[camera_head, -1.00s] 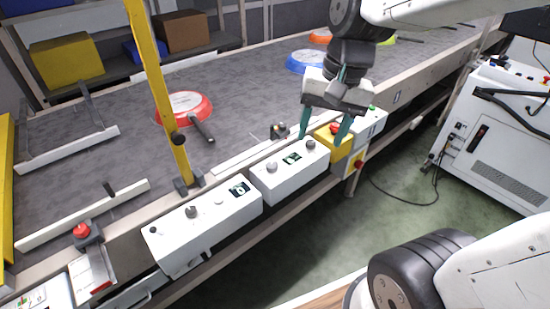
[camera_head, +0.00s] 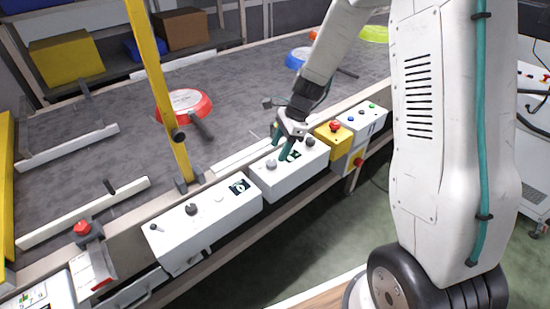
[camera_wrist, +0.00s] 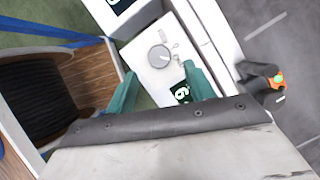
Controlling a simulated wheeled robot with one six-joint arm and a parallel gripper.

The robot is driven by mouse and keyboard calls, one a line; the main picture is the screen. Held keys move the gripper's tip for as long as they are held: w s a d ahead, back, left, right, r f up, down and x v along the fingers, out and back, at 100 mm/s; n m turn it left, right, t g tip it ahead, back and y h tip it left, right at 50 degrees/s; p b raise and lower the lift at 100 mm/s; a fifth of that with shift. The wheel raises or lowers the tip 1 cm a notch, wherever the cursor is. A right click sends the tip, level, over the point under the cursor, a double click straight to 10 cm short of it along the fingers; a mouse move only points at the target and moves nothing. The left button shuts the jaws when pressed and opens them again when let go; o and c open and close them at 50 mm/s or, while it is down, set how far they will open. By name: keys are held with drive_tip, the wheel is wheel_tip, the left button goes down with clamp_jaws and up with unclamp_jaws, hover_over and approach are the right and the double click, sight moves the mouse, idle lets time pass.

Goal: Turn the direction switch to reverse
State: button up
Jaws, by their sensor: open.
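A white control box (camera_head: 262,181) on the conveyor's near side carries a left round knob (camera_head: 271,165), a right knob (camera_head: 310,142) and a dark label between them. I cannot read which knob is the direction switch. My gripper (camera_head: 279,147) is open and empty above the left part of this box, close to the left knob. In the wrist view a grey round knob (camera_wrist: 158,56) with small marks beside it lies ahead of and between the two teal fingers of my gripper (camera_wrist: 159,71). Contact is not visible.
Another white box (camera_head: 205,222) with knobs stands to the left, and a yellow box with a red button (camera_head: 335,127) to the right. A yellow post (camera_head: 160,95) rises left of my gripper. A red pan (camera_head: 184,103) lies on the conveyor belt (camera_head: 110,100).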

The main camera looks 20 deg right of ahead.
sight(273, 162)
drive_tip(key=x, duration=0.5)
drive_tip(key=c, duration=1)
drive_tip(key=shift+o, duration=0.2)
drive_tip(key=shift+d, duration=0.2)
drive_tip(key=shift+a, duration=0.15)
